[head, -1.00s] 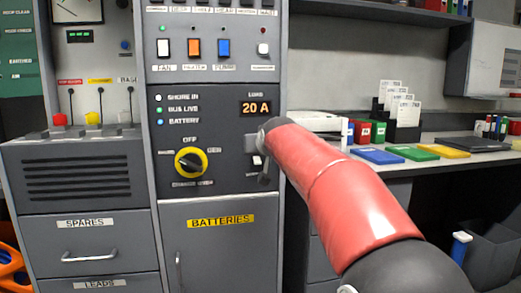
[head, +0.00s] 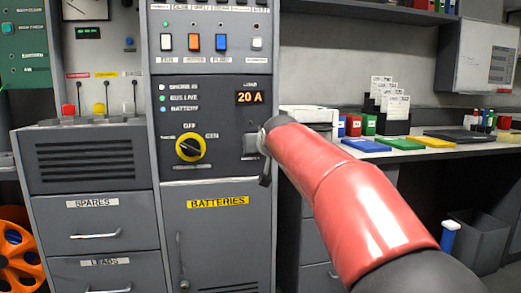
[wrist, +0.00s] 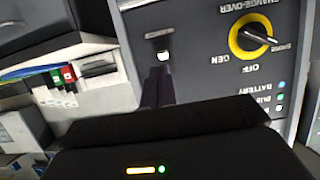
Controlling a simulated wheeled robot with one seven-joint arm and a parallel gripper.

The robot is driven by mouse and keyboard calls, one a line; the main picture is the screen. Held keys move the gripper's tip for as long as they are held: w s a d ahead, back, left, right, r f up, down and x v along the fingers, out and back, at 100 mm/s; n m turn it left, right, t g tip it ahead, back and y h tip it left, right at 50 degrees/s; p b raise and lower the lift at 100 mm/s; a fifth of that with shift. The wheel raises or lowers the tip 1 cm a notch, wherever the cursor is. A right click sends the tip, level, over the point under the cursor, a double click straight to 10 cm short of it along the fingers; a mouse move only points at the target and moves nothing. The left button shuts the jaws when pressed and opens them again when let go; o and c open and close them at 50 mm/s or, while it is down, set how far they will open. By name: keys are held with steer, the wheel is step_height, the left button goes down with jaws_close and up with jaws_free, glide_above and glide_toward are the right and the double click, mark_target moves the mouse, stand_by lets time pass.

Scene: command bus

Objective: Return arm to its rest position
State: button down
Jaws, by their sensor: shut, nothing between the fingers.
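My arm (head: 350,195) reaches from the lower right toward the grey control panel. My gripper (head: 265,172) is a dark shape at its end, in front of the panel's right edge and below the load display. In the wrist view the narrow dark fingers (wrist: 157,88) are together and empty. Beyond their tips is a small panel switch (wrist: 163,56); I cannot tell whether they touch it. The yellow change-over knob (head: 190,147) is left of my gripper in the head view. Its handle (wrist: 258,38) appears to point toward SHORE in the wrist view.
The load display (head: 250,97) reads 20 A. Fan, heater and pump switches (head: 194,42) are above. A counter (head: 455,151) at the right holds coloured folders and a card rack (head: 392,105). A grey bin (head: 480,240) stands below it. Drawers (head: 95,222) are at the left.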

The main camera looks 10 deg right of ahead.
steer(key=shift+s, duration=0.1)
steer(key=s+f+g+p, duration=0.2)
steer(key=s+f, duration=0.3)
steer(key=s, duration=0.8)
steer(key=s+f+g+p, duration=0.3)
steer(key=s+f, duration=0.3)
steer(key=s, duration=0.7)
steer(key=s+f+g+p, duration=0.3)
steer(key=s+f+p, duration=0.2)
steer(key=s, duration=0.8)
steer(key=shift+s+f, duration=0.35)
steer(key=shift+f, duration=0.35)
